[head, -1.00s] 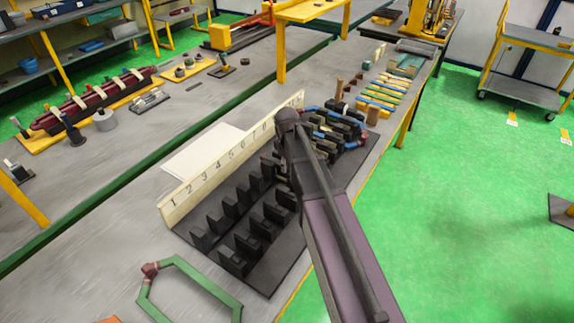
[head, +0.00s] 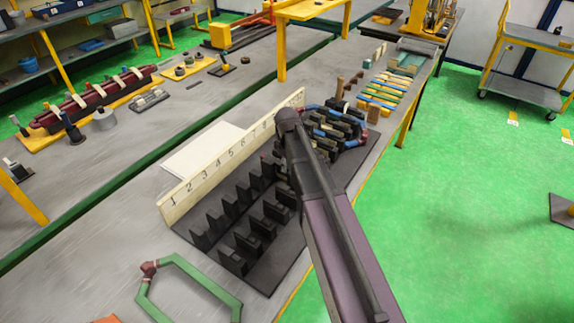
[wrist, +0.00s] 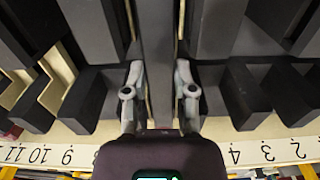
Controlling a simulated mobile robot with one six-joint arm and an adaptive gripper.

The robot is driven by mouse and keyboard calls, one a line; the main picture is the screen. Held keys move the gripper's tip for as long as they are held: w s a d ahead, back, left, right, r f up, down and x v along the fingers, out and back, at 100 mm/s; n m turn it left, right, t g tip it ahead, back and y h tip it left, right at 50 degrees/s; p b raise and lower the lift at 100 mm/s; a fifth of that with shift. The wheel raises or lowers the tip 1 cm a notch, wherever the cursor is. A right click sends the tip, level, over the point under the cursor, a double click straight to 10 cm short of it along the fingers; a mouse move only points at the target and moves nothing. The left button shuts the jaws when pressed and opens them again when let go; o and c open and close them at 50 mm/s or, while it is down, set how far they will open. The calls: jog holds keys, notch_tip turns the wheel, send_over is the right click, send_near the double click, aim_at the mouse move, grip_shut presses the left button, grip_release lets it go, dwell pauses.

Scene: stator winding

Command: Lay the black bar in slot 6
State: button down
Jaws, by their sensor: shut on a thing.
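My gripper (wrist: 158,92) is shut on the black bar (wrist: 158,65), a narrow dark strip between its two fingers in the wrist view. The bar runs lengthwise away from the gripper, between dark blocks on either side. The black slotted fixture (head: 262,270) lies on the bench, with rows of upright blocks. Its pale number strip (head: 213,176) runs along the back, and also shows upside down in the wrist view (wrist: 265,152). My gripper hides the middle numbers there. In the head view my arm hides the gripper and bar. I cannot tell whether the bar touches a slot floor.
Blue-marked coils (head: 330,133) sit in the far end of the fixture. A green coil loop (head: 190,267) lies on the bench at the near left. Coloured strips (head: 380,95) lie farther back. A white sheet (head: 203,150) lies behind the number strip.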

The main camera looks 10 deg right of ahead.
dwell(0.4)
jog(key=shift+c, duration=1.8)
grip_release()
jog(key=shift+r+p, duration=0.85)
jog(key=shift+p, duration=0.05)
notch_tip(320, 180, up, 7)
jog(key=p, duration=0.7)
jog(key=shift+r, duration=0.2)
jog(key=shift+f, duration=0.3)
notch_tip(320, 180, down, 9)
jog(key=b, duration=0.8)
jog(key=shift+r+b, duration=0.2)
jog(key=shift+b, duration=0.2)
